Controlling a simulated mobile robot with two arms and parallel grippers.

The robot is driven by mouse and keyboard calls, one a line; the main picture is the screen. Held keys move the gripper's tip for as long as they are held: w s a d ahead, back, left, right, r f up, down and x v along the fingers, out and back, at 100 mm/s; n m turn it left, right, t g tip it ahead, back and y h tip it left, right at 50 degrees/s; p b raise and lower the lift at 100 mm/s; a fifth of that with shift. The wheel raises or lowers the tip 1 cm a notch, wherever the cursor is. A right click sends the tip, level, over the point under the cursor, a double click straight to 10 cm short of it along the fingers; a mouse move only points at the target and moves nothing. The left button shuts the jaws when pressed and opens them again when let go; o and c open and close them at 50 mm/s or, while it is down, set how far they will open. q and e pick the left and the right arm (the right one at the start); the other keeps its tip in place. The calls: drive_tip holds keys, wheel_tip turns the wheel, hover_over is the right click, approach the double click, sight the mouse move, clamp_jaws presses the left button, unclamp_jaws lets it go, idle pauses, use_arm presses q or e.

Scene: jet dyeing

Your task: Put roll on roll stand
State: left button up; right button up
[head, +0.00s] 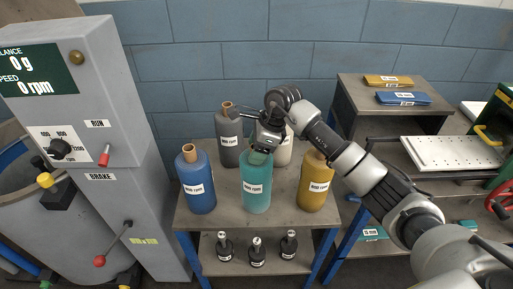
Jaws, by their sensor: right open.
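Several rolls with brown cores stand upright on the small table (188,221). A blue roll (198,196) is at the front left, a teal roll (256,192) at the front middle and a yellow roll (314,196) at the front right. A grey roll (228,150) and a cream roll (283,154) stand behind. My right gripper (262,149) is open at the top of the teal roll and hides its core. I cannot tell whether it touches the roll. Which item is the roll stand is not clear. My left gripper is not in view.
A grey machine (120,150) with display, knobs and levers stands at left. Several black weighted pieces (257,253) sit on the lower shelf. At right, a bench holds yellow (388,80) and blue (403,98) packs, near a perforated white plate (450,152). A blue wall closes the back.

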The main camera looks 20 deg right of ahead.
drive_tip(key=shift+d+r, duration=0.15)
drive_tip(key=shift+r, duration=0.25)
drive_tip(key=b+v, duration=0.2)
drive_tip(key=v, duration=0.9)
drive_tip(key=shift+b, duration=0.35)
drive_tip(key=shift+s+r, duration=0.1)
